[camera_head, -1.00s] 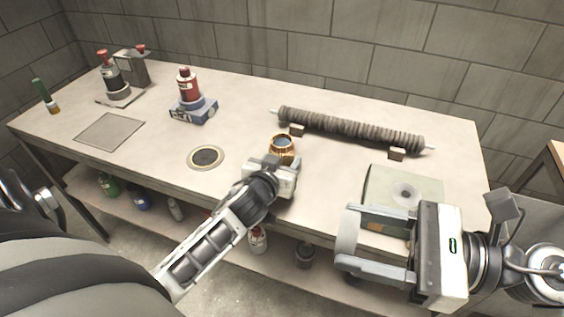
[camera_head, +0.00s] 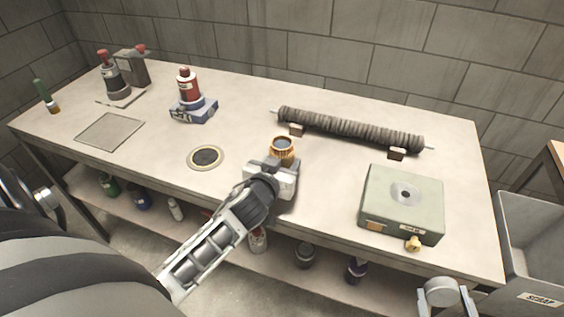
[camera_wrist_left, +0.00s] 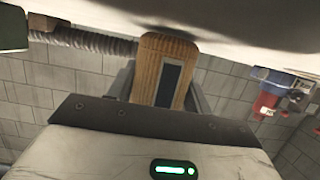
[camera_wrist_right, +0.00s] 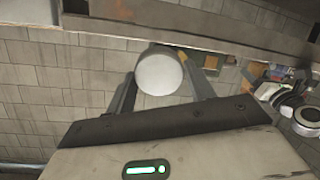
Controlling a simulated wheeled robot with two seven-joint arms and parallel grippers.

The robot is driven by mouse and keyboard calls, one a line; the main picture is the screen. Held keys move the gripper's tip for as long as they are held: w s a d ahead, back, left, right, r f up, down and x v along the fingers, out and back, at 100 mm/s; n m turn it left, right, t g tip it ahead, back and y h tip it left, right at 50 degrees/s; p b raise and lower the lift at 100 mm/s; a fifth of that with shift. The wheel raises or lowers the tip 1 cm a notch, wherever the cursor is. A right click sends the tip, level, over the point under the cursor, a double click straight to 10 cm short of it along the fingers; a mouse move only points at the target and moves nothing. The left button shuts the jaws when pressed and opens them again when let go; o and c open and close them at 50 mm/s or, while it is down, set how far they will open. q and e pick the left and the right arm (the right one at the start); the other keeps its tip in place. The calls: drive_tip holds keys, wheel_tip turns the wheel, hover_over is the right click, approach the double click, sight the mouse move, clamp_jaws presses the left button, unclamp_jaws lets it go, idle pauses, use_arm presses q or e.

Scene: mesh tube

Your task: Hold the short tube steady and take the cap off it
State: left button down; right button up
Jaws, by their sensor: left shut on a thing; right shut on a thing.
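My right gripper (camera_wrist_right: 162,88) is shut on a round pale grey disc, which looks like the cap (camera_wrist_right: 160,73). In the head view only a small part of the right gripper (camera_head: 446,298) shows at the bottom right edge, well away from the tube.
A long ribbed mesh tube (camera_head: 350,128) lies on small blocks behind. A green box (camera_head: 385,190) with a round recess stands at the front right. A grey bin (camera_head: 535,235) is right of the table.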

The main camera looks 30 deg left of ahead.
drive_tip(key=s+d+f+m+g+h, duration=0.2)
drive_tip(key=s+d+f+m+g, duration=0.1)
drive_tip(key=s+f, duration=0.4)
drive_tip(key=d+f+m, duration=0.1)
drive_tip(key=m, duration=0.1)
drive_tip(key=shift+s+m+g, duration=0.25)
drive_tip(key=shift+m+g, duration=0.15)
drive_tip(key=shift+f, duration=0.1)
use_arm(q)
drive_tip(key=shift+f, duration=0.35)
drive_tip(key=c, duration=0.6)
unclamp_jaws()
drive_tip(key=shift+r, duration=0.1)
use_arm(e)
drive_tip(key=shift+f, duration=0.15)
